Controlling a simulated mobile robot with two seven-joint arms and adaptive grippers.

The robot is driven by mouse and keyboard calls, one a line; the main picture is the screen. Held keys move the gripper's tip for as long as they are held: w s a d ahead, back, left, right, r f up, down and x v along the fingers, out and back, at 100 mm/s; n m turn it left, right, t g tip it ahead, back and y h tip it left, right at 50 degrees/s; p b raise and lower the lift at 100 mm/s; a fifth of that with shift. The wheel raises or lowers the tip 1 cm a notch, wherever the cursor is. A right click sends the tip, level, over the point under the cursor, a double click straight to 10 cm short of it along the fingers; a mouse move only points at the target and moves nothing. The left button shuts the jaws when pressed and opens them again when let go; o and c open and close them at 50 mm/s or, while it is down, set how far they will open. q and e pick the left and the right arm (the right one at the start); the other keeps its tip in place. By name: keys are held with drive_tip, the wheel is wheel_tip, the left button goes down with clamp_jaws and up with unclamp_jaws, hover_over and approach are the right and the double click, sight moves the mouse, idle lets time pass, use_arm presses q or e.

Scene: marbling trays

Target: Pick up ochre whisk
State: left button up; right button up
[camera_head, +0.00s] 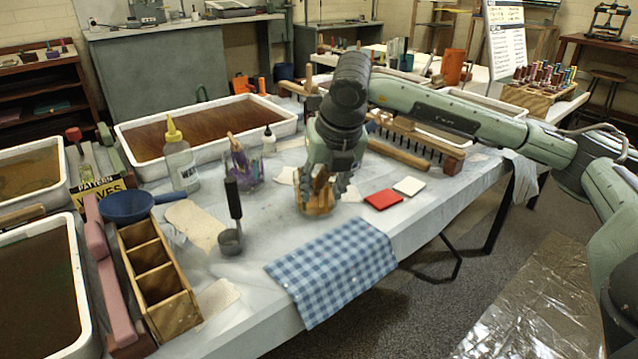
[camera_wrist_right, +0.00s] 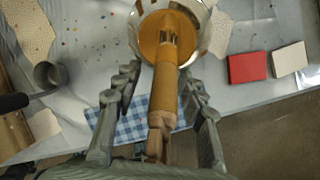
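The ochre whisk has a wooden handle (camera_wrist_right: 167,85) and stands in a round container with a shiny rim (camera_wrist_right: 205,42) and ochre inside. In the head view the ochre container (camera_head: 317,206) sits on the table, partly hidden by my right gripper (camera_head: 326,188). That gripper points down from above, with its fingers around the whisk handle. In the right wrist view the fingers of the right gripper (camera_wrist_right: 158,92) are apart, one on each side of the handle, with a gap on both sides. The whisk's lower end is hidden in the container. My left gripper is not in view.
A red tile (camera_head: 383,200) and a white tile (camera_head: 409,186) lie right of the container. A dark-handled ladle (camera_head: 231,240) and blue checked cloth (camera_head: 335,270) are nearer the front.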

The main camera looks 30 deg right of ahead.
clamp_jaws()
drive_tip(key=shift+r, duration=0.2)
drive_tip(key=shift+r, duration=0.3)
drive_tip(key=r, duration=0.3)
drive_tip(key=shift+a+r, duration=0.2)
drive_tip(key=shift+r, duration=0.05)
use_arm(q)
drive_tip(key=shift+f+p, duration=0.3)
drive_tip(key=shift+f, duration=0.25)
use_arm(e)
drive_tip(key=s+a+r, duration=0.6)
drive_tip(key=s+a, duration=0.1)
drive_tip(key=a, duration=0.2)
drive_tip(key=shift+r, duration=0.3)
